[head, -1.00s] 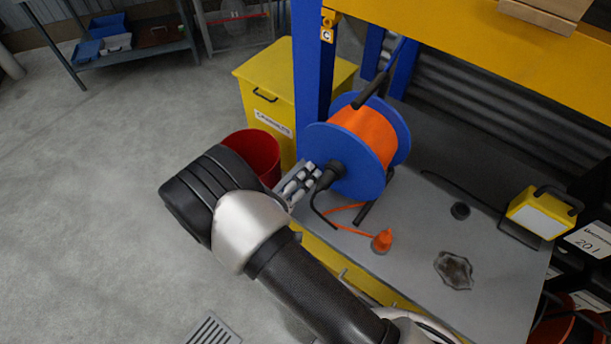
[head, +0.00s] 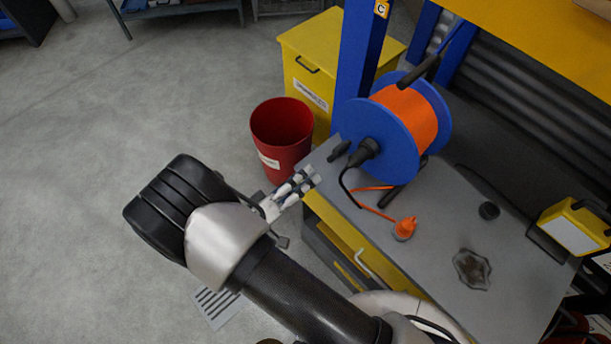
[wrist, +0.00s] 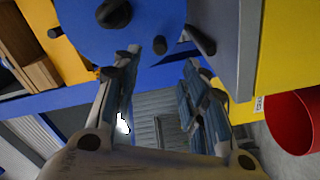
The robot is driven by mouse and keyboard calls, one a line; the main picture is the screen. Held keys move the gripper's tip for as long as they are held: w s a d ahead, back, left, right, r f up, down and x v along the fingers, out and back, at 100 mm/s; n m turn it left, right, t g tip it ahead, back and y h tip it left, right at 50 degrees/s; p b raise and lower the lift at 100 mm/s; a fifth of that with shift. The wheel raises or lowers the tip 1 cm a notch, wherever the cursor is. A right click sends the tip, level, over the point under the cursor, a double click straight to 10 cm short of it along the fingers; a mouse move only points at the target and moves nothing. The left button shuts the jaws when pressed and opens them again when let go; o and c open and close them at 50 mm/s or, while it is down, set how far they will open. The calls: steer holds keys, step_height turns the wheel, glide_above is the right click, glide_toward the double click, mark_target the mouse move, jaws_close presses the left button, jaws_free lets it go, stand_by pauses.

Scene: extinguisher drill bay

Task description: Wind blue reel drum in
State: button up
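The blue reel drum (head: 388,140), wound with orange cable (head: 409,113), stands on the grey bench top. A black hub fitting (head: 364,151) sits on its near flange, and a short dark knob (head: 339,151) sticks out beside it. My gripper (head: 304,182) is to the left of the reel and below it in the head view, apart from the knob and flange. In the wrist view my gripper (wrist: 163,58) has its fingers spread with nothing between them.
A red bucket (head: 282,140) and a yellow bin (head: 310,65) stand left of the blue post (head: 357,75). The floor at left is open.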

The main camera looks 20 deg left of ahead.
mark_target(334, 153)
steer(key=w+d+n+p, duration=0.1)
steer(key=w+n+p, duration=0.2)
steer(key=n, duration=0.6)
steer(key=w+d+n+p, duration=0.2)
steer(key=w+n, duration=0.3)
steer(key=n, duration=0.4)
steer(key=w+d+n+p, duration=0.1)
steer(key=w+n+p, duration=0.3)
steer(key=n, duration=0.5)
steer(key=shift+w+d+r, duration=0.15)
steer(key=shift+d+r, duration=0.05)
steer(key=shift+d, duration=0.15)
steer(key=shift+c, duration=0.5)
jaws_close()
